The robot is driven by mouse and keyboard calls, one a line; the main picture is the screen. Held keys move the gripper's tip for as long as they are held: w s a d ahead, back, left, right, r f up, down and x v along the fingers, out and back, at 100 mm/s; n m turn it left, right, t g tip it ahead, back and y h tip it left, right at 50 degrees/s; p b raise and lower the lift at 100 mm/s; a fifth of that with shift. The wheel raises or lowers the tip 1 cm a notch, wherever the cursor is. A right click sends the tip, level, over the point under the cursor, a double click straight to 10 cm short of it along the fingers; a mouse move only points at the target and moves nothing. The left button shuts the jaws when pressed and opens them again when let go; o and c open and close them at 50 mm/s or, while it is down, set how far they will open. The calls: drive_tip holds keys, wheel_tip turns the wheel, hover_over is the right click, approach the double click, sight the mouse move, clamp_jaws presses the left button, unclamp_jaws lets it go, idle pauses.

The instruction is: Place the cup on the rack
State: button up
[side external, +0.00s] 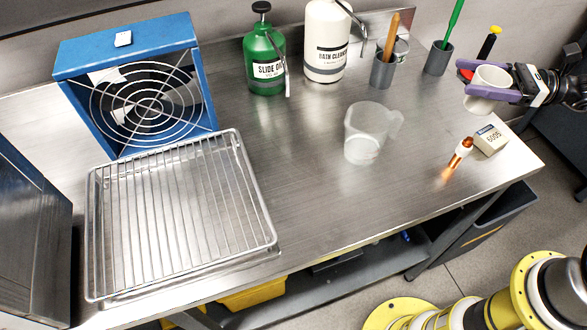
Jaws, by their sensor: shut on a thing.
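The cup (487,92) is a small white cup at the upper right, near the table's right end. My gripper (484,92) has its purple fingers on either side of the cup and is shut on it. The cup looks roughly upright, but I cannot tell how far it is above the table. The rack (180,211) is a wire grid in a shallow metal tray at the left front of the steel table. Nothing rests on the rack.
A blue fan (142,88) stands behind the rack. A clear jug (366,134) stands mid-table. A green bottle (264,60), a white bottle (326,42) and grey holders (384,70) with tools line the back. A small box (489,140) and a copper-coloured piece (461,153) lie at right.

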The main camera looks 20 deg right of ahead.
drive_tip(key=w+a+r+g, duration=0.1)
drive_tip(key=w+a+r, duration=0.1)
drive_tip(key=a, duration=1)
drive_tip(key=w+a+r, duration=0.2)
drive_tip(key=w+a, duration=0.1)
drive_tip(key=a, duration=0.9)
drive_tip(key=s+a+r+n+g+y, duration=0.1)
drive_tip(key=s+a+r+n+g, duration=0.2)
drive_tip(key=s+a, duration=0.55)
drive_tip(key=s+a+r+n+g+y, duration=0.1)
drive_tip(key=s+a+n+g, duration=0.25)
drive_tip(key=s+a, duration=0.55)
drive_tip(key=shift+m+g, duration=0.45)
drive_tip(key=shift+w+a+f, duration=1.35)
drive_tip(key=shift+a+f, duration=0.85)
drive_tip(key=shift+f, duration=0.05)
drive_tip(key=shift+w+a+f, duration=1.4)
drive_tip(key=shift+a+f, duration=0.75)
drive_tip(key=shift+f, duration=0.05)
drive_tip(key=shift+w+a+f, duration=1.35)
drive_tip(key=shift+a+f, duration=0.85)
drive_tip(key=shift+f, duration=0.05)
drive_tip(key=shift+f, duration=0.2)
